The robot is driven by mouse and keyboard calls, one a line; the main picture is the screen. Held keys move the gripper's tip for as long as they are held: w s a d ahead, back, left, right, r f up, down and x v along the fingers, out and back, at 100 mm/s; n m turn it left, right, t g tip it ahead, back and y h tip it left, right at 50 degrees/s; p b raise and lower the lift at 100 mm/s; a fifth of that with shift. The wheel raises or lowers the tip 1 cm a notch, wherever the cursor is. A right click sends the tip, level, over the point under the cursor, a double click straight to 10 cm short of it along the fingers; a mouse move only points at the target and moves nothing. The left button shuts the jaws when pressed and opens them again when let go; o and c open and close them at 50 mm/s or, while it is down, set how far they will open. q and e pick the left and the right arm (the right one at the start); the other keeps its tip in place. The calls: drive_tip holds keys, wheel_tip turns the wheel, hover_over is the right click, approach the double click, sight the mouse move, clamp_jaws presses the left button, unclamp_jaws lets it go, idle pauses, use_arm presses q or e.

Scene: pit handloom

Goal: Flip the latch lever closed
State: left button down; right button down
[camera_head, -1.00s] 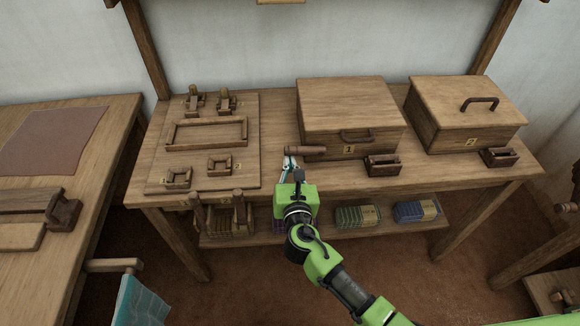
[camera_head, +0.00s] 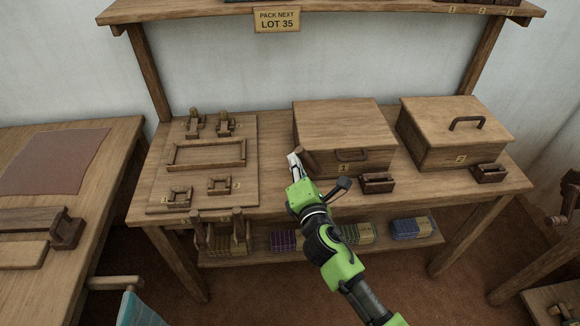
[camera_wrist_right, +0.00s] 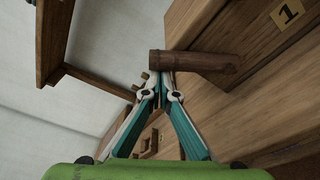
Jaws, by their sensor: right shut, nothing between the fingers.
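The latch lever is a dark round wooden peg (camera_head: 307,161) at the left front corner of box 1 (camera_head: 345,128). In the head view it slants, its upper end towards the left. In the right wrist view the lever (camera_wrist_right: 195,62) runs across from the box face, its free end just above my fingertips. My right gripper (camera_head: 294,158) is shut and empty, right beside the lever's left side. The wrist view shows its teal fingers (camera_wrist_right: 164,82) meeting at the lever; whether they touch it I cannot tell. My left gripper is out of view.
Box 2 (camera_head: 455,133) stands to the right, with small wooden holders (camera_head: 377,183) in front of the boxes. A board with a frame and blocks (camera_head: 207,197) lies to the left. A lower shelf (camera_head: 385,241) holds colored bundles. A shelf with a sign (camera_head: 277,19) hangs above.

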drive_tip(key=d+m, duration=0.1)
drive_tip(key=r+m, duration=0.1)
drive_tip(key=shift+d+r+m, duration=0.15)
drive_tip(key=shift+d+m, duration=0.2)
drive_tip(key=shift+m, duration=0.05)
drive_tip(key=shift+d+r+m+t+y+b, duration=0.2)
drive_tip(key=shift+d+r+m, duration=0.1)
drive_tip(key=shift+d+m, duration=0.45)
drive_tip(key=shift+d+r+m+t+y+b, duration=0.1)
drive_tip(key=shift+d+r+m+t, duration=0.25)
drive_tip(key=shift+m, duration=0.6)
drive_tip(key=shift+d+f, duration=0.1)
drive_tip(key=shift+d, duration=0.05)
